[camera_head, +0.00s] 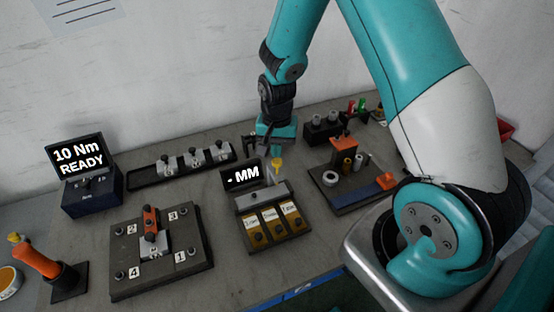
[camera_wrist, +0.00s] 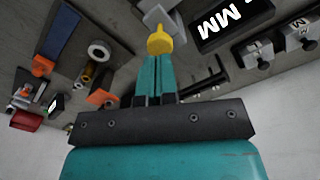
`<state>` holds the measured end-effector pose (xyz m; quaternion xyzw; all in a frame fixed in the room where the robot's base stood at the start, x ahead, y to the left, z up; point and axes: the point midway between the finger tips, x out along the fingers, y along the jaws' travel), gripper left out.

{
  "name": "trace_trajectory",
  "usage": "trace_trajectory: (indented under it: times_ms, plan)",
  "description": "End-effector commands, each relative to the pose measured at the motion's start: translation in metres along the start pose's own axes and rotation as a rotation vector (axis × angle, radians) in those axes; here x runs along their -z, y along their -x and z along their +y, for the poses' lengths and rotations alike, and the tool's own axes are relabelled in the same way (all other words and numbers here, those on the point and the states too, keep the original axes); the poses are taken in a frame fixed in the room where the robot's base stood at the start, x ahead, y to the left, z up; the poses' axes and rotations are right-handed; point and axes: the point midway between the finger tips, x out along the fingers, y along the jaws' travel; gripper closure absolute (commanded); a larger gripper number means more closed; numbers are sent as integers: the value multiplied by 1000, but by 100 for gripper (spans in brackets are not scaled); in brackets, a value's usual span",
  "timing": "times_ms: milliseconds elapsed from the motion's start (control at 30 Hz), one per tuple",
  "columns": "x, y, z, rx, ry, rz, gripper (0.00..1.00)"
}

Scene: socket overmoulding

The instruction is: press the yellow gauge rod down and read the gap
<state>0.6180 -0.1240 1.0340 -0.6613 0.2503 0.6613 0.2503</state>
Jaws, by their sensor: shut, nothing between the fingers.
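The yellow gauge rod (camera_head: 276,163) stands at the right side of the gauge stand (camera_head: 262,196), just below my gripper (camera_head: 275,150). In the wrist view its yellow top (camera_wrist: 159,40) sits right at the tips of my shut, empty gripper (camera_wrist: 155,58). I cannot tell whether the tips touch it. The gauge display (camera_head: 243,176) reads "- MM"; part of it shows in the wrist view (camera_wrist: 229,20). The lower part of the rod is hard to make out.
Yellow labelled blocks (camera_head: 272,224) lie in front of the display. A numbered plate (camera_head: 157,250) and a "10 Nm READY" display (camera_head: 78,156) stand left. A board with rings and an orange-topped block (camera_head: 344,143) is right. A rack of metal clamps (camera_head: 180,164) lies behind.

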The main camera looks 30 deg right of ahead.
Motion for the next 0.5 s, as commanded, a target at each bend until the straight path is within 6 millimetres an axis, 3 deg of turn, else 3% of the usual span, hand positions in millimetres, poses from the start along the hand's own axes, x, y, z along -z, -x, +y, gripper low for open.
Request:
trace_trajectory:
  times_ms: [500]
  plan:
    - [0,-4,0,0,0,0,100]
